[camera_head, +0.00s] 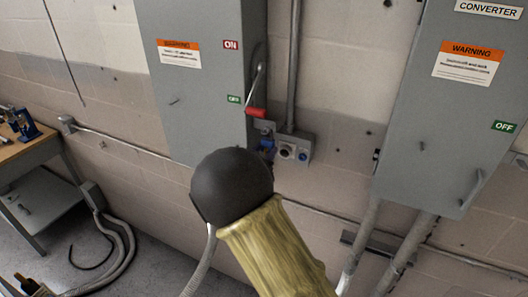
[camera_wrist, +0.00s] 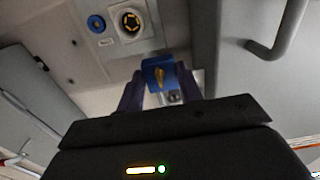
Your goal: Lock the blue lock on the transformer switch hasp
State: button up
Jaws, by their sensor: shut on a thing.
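The blue lock (camera_wrist: 157,74) is between the two dark fingers of my gripper (camera_wrist: 160,88) in the wrist view, and the gripper is shut on it. In the head view the blue lock (camera_head: 267,144) shows just below the hasp area (camera_head: 266,127), beside the left transformer switch box (camera_head: 200,100). The red-handled lever (camera_head: 256,112) points down by the OFF label. My arm hides most of the gripper in the head view. I cannot tell whether the shackle passes through the hasp or is closed.
A small grey box with round controls (camera_head: 295,151) is right of the lock and close to it. A conduit (camera_head: 293,70) rises above it. A second grey cabinet (camera_head: 440,120) stands at the right. A workbench (camera_head: 35,150) with tools is at the far left.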

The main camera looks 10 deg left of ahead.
jog(key=shift+f, duration=0.2)
jog(key=o, duration=1.2)
jog(key=shift+c, duration=0.2)
jog(key=v, duration=0.5)
